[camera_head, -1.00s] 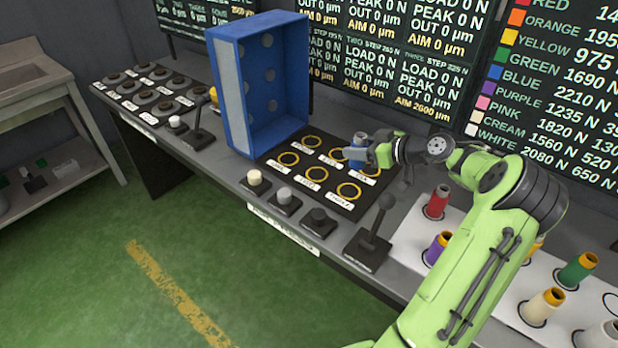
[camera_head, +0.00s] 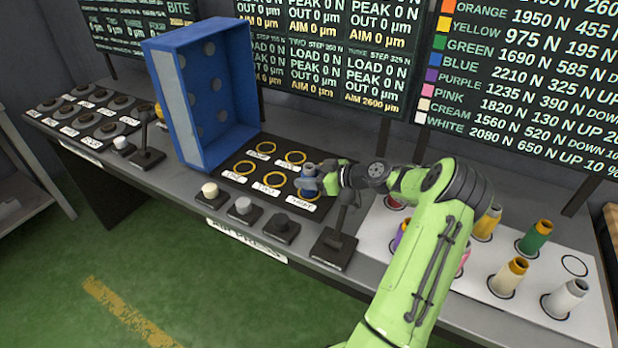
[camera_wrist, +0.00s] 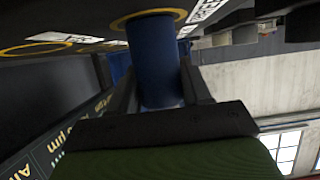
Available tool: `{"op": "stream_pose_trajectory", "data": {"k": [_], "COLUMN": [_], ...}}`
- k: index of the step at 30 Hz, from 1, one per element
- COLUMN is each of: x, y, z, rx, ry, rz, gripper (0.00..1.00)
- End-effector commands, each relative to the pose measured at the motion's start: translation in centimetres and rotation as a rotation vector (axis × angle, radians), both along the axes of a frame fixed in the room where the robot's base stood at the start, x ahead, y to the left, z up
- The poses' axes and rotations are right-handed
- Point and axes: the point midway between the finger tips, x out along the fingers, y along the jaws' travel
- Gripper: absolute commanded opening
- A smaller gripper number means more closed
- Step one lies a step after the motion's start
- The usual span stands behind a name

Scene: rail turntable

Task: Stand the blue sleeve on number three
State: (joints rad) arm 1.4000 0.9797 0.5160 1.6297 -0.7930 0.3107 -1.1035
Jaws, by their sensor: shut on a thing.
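The blue sleeve (camera_head: 308,171) is upright in my gripper (camera_head: 310,184), which is shut on it. They are at the front right ring of the black plate (camera_head: 238,181). That yellow ring (camera_head: 315,197), partly hidden by the gripper, has a label in front that seems to read three. In the wrist view the blue sleeve (camera_wrist: 155,60) sits between the two dark fingers of my gripper (camera_wrist: 160,85). Its far end meets or nearly meets a yellow ring (camera_wrist: 148,16); I cannot tell if it touches the plate.
A tall blue open box (camera_head: 205,90) stands just behind and left of the plate. A black lever (camera_head: 340,225) stands close in front of the gripper, with several push buttons (camera_head: 243,206) left of it. A white board (camera_head: 535,275) with several coloured sleeves lies at the right.

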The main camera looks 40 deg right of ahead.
Motion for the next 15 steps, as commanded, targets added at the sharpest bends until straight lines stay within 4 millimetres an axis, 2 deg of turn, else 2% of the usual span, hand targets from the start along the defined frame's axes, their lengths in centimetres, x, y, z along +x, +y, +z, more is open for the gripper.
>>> {"op": "stream_pose_trajectory", "data": {"k": [1, 6, 15], "x": [-0.01, -0.01, -0.01], "y": [-0.01, -0.01, 0.0], "z": [-0.27, -0.13, 0.19], "rx": [0.0, 0.0, 0.001], "ry": [0.001, 0.0, 0.0], "rz": [0.0, 0.0, 0.0], "gripper": [0.49, 0.73, 0.73]}}
